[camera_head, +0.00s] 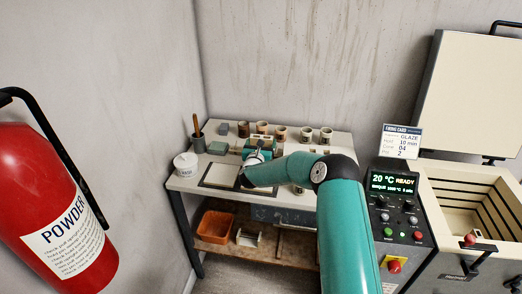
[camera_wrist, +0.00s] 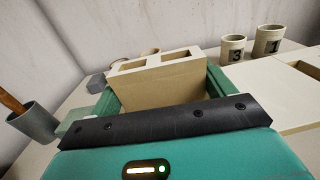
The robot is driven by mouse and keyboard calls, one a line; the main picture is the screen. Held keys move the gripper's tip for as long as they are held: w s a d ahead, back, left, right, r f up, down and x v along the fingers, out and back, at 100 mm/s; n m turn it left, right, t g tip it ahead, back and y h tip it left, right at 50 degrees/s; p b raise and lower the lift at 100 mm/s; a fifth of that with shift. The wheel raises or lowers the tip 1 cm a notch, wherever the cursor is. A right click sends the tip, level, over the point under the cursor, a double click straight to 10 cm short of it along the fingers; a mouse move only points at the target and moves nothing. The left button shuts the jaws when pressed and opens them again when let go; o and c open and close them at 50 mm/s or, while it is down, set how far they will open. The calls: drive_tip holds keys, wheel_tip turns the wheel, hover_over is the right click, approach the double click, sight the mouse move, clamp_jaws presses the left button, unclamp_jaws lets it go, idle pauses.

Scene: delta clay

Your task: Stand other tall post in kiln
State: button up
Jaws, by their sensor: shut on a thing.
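My gripper (camera_wrist: 163,88) is shut on a cream-coloured post (camera_wrist: 155,86), a block with square openings in its top, held between the green fingers. In the head view my gripper (camera_head: 260,146) is over the back middle of the worktable, and the post is small there and partly hidden. I cannot tell whether the post touches the tabletop. The kiln (camera_head: 437,182) stands open at the right, its lid (camera_head: 470,90) raised. Its slatted inner walls show, and a pale shape low inside is too small to identify.
The worktable (camera_head: 215,188) holds several cups at the back, a white tub (camera_head: 185,165), a tool pot (camera_head: 198,142) and a framed board (camera_head: 220,174). The control panel (camera_head: 395,208) stands between table and kiln. A red extinguisher (camera_head: 50,190) is at left. An orange bin (camera_head: 215,227) sits below.

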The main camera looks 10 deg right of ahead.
drive_tip(key=shift+w+a+f, duration=0.1)
drive_tip(key=shift+w+f, duration=0.1)
drive_tip(key=shift+f, duration=1.5)
drive_tip(key=shift+f, duration=0.2)
drive_tip(key=o, duration=1.1)
drive_tip(key=shift+o, duration=0.2)
drive_tip(key=shift+r, duration=0.2)
drive_tip(key=v, duration=1.1)
drive_tip(key=shift+s+a+f, duration=0.1)
drive_tip(key=shift+s+a, duration=0.05)
drive_tip(key=shift+s, duration=0.3)
